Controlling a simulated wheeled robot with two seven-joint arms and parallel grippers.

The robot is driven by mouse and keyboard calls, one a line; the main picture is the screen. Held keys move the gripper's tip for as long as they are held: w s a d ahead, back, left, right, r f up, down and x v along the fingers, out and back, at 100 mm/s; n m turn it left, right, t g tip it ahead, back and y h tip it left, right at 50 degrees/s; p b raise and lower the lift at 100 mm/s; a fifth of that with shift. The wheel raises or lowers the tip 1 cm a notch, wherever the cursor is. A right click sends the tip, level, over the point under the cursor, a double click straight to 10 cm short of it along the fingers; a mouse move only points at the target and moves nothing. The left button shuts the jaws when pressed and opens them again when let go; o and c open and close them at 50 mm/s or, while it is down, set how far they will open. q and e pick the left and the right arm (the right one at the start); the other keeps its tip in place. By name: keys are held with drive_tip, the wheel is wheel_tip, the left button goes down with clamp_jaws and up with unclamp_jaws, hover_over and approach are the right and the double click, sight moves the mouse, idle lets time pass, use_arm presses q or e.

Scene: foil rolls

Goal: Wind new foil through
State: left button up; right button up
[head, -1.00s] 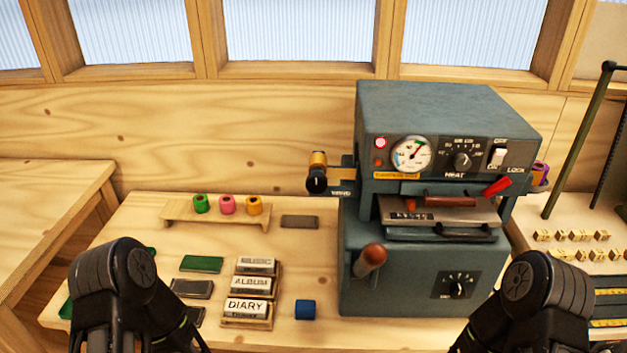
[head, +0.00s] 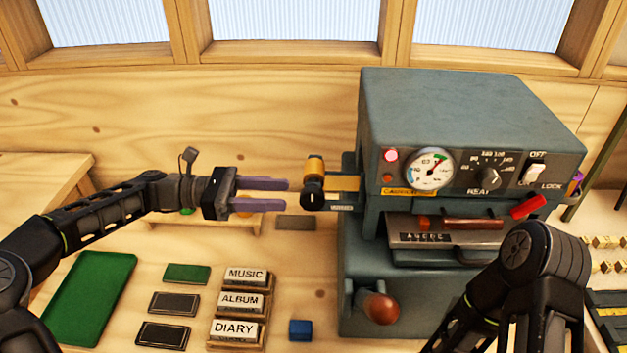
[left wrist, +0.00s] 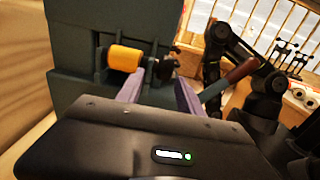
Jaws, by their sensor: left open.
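The grey-green foil press (head: 470,110) stands at the right. A gold foil roll (head: 314,166) sits on its left side, with a black winding knob (head: 312,194) just below and in front. The gold roll also shows in the left wrist view (left wrist: 126,58), beside the dark knob (left wrist: 165,66). My left gripper (head: 288,194) is open and empty. Its purple fingers point right at the knob, with a small gap in the head view. A purple roll (head: 577,182) shows at the press's right side. My right arm is at the lower right; its gripper is not visible.
The small roll rack (head: 245,226) is mostly hidden behind my left gripper. Title blocks (head: 240,302), dark plates (head: 173,303), a green mat (head: 90,298) and a blue block (head: 301,330) lie on the bench. The wooden-handled lever (head: 380,307) projects from the press front.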

sight(312, 195)
use_arm(q)
drive_tip(key=d, duration=0.2)
drive_tip(key=d+p, duration=0.1)
drive_tip(key=d, duration=0.1)
drive_tip(key=s+d+r+p, duration=0.1)
drive_tip(key=d, duration=0.1)
drive_tip(key=shift+d, duration=0.3)
drive_tip(key=shift+d+f, duration=0.1)
drive_tip(key=shift+d, duration=0.45)
clamp_jaws()
idle(0.3)
